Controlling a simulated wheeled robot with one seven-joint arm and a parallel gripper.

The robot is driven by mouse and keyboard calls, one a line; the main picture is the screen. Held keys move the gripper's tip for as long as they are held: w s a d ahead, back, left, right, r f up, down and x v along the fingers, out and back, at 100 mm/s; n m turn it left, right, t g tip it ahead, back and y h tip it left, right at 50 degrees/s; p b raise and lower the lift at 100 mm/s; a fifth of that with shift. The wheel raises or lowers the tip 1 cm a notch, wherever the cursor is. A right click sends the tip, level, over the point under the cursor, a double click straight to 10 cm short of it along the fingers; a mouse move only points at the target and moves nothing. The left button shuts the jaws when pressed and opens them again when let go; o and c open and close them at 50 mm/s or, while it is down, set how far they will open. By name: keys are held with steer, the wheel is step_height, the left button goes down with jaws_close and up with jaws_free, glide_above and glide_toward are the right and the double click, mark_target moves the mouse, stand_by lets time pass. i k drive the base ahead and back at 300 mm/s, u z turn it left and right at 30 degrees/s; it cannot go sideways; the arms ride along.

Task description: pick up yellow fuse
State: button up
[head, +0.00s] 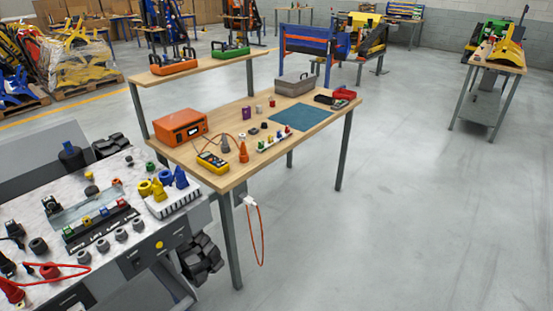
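Several small coloured pieces stand in a row on a white strip (260,149) on the wooden table (325,125). They are too small for me to tell which is the yellow fuse. On the grey-white bench at lower left, a small yellow piece (87,221) stands among red, blue and green ones on a dark holder (72,244). I cannot tell whether it is a fuse. My gripper is not in view.
The wooden table also holds an orange box (181,127), a yellow meter (212,162), a teal mat (300,117) and a grey bin (295,85). A cable (261,235) hangs off its front. A raised shelf (200,66) stands behind.

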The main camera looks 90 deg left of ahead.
mark_target(86, 221)
steer(key=u, duration=4.1)
steer(key=i, duration=2.15)
